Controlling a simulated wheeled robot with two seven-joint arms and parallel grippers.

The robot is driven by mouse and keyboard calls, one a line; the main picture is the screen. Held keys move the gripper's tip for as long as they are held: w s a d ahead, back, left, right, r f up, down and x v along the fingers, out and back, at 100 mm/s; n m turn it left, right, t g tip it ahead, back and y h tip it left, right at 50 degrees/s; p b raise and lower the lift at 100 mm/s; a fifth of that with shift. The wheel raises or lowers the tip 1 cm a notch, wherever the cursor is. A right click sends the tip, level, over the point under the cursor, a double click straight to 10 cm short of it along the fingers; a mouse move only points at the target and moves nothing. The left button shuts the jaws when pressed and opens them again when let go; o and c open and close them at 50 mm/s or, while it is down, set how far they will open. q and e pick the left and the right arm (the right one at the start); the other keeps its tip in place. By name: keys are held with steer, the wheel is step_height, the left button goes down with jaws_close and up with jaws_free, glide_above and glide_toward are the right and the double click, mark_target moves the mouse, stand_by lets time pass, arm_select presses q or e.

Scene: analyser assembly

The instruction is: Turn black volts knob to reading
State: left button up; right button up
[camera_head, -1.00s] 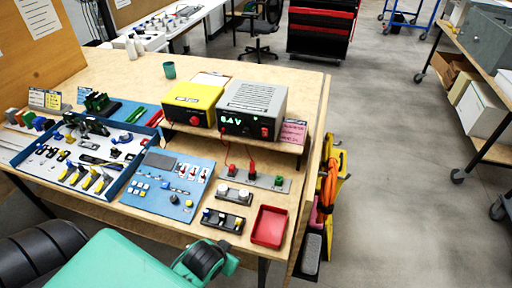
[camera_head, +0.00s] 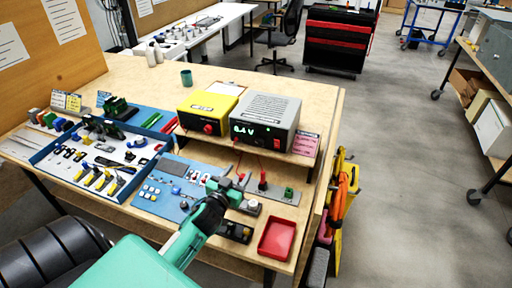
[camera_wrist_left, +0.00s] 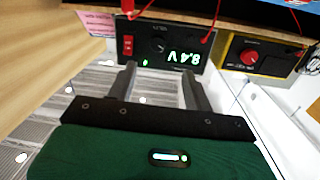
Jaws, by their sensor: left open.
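The grey power supply (camera_head: 266,122) stands on the raised shelf, with a lit green display (camera_head: 243,129) that seems to read 8.4 V in the head view. The display (camera_wrist_left: 182,57) also glows in the left wrist view, where the picture is turned over. The black volts knob (camera_wrist_left: 158,46) sits beside the display, next to a red switch (camera_wrist_left: 128,45). My left gripper (camera_head: 230,181) is open and empty, in front of and below the supply. In the left wrist view its fingers (camera_wrist_left: 158,74) point toward the knob and stand apart from it. My right gripper is out of view.
A yellow unit (camera_head: 207,111) with a red knob stands left of the supply. Red leads (camera_head: 262,168) run down from the supply to terminals. A blue panel (camera_head: 165,198), a tool tray (camera_head: 47,168) and a red bin (camera_head: 277,239) lie nearby.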

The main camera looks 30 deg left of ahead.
mark_target(258, 144)
arm_select(q)
steer(key=w, duration=0.4)
steer(key=w+a+p, duration=0.1)
steer(key=w, duration=0.4)
steer(key=w+a+p, duration=0.1)
steer(key=w, duration=0.4)
steer(key=shift+w+r, duration=0.1)
steer(key=shift+r, duration=0.15)
steer(key=c, duration=1)
